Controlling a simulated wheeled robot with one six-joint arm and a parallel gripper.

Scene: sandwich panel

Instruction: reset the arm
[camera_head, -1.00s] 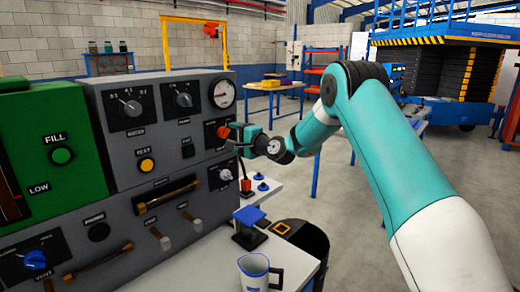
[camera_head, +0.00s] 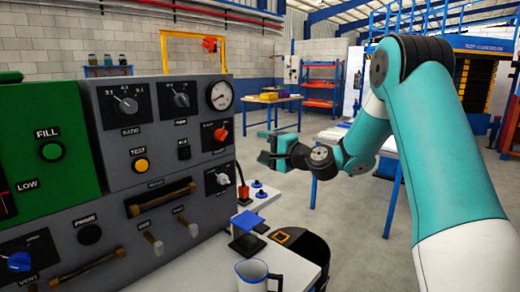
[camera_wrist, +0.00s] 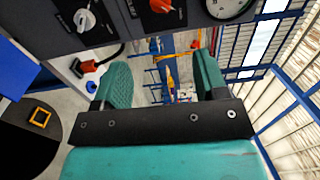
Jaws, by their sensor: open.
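My gripper (camera_head: 268,146) is open and empty in the head view, in the air to the right of the grey control panel (camera_head: 115,190). Its two teal fingers also show apart in the wrist view (camera_wrist: 160,85), with nothing between them. My arm bends from the lower right up to an elbow and back down to the gripper. The panel's red knob (camera_head: 221,134) and the grey-white knob (camera_head: 222,179) below it are left of the gripper, with a visible gap in the head view.
A white bench (camera_head: 298,268) below the panel holds a white mug (camera_head: 252,276) and a blue-topped block (camera_head: 247,220). A dark bin (camera_head: 305,250) stands beside the bench. A wooden-topped table (camera_head: 275,99) and red shelves (camera_head: 320,88) stand farther back. Open floor lies between.

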